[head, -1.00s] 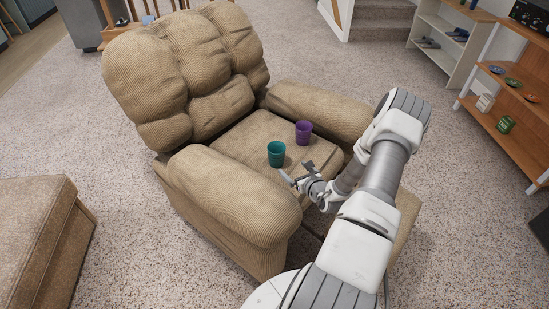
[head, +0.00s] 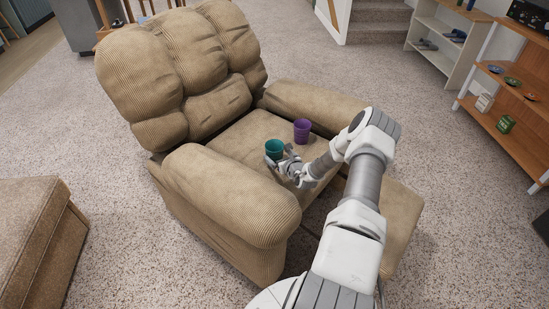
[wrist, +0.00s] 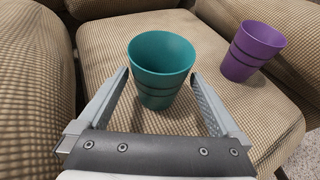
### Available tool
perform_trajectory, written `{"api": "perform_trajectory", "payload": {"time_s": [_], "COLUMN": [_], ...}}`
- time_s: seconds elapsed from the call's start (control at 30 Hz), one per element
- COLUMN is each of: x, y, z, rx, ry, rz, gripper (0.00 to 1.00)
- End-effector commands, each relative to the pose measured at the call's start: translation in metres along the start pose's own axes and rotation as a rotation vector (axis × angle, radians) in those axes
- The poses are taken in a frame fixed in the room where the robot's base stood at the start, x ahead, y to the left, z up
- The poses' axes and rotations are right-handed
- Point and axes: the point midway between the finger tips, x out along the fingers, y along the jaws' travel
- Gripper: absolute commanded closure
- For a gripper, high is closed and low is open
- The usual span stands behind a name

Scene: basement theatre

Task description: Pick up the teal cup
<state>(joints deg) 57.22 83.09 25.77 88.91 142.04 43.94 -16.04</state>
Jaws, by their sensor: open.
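The teal cup (head: 274,148) stands upright on the seat of the tan armchair. In the wrist view the teal cup (wrist: 161,70) is between the tips of my open gripper (wrist: 162,82), with a finger on each side and a gap to the right finger. In the head view my gripper (head: 279,158) is low over the seat at the cup's near side and hides part of the cup's lower body. The gripper holds nothing.
A purple cup (head: 302,131) stands upright on the seat to the right of the teal cup, and it shows in the wrist view (wrist: 252,50) beyond the right finger. The armchair's armrests (head: 232,196) rise on both sides of the seat. Shelves (head: 505,110) stand at the right.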

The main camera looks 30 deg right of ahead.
Motion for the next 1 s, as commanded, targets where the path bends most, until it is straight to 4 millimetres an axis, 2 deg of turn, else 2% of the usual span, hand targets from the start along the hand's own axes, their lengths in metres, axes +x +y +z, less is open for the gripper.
{"api": "perform_trajectory", "payload": {"time_s": [0.03, 0.2, 0.5, 0.57, 0.9, 1.0], "x": [0.011, 0.030, 0.034, 0.034, 0.033, 0.033], "y": [0.001, 0.001, 0.001, 0.001, 0.001, 0.001], "z": [-0.004, -0.002, 0.001, 0.001, 0.000, 0.001], "rx": [0.000, 0.000, -0.001, -0.001, -0.001, -0.001], "ry": [-0.002, -0.002, 0.000, 0.000, 0.000, -0.001], "rz": [0.000, 0.000, 0.000, 0.000, 0.000, 0.000], "gripper": [0.00, 0.00, 0.00, 0.09, 0.69, 0.69]}}
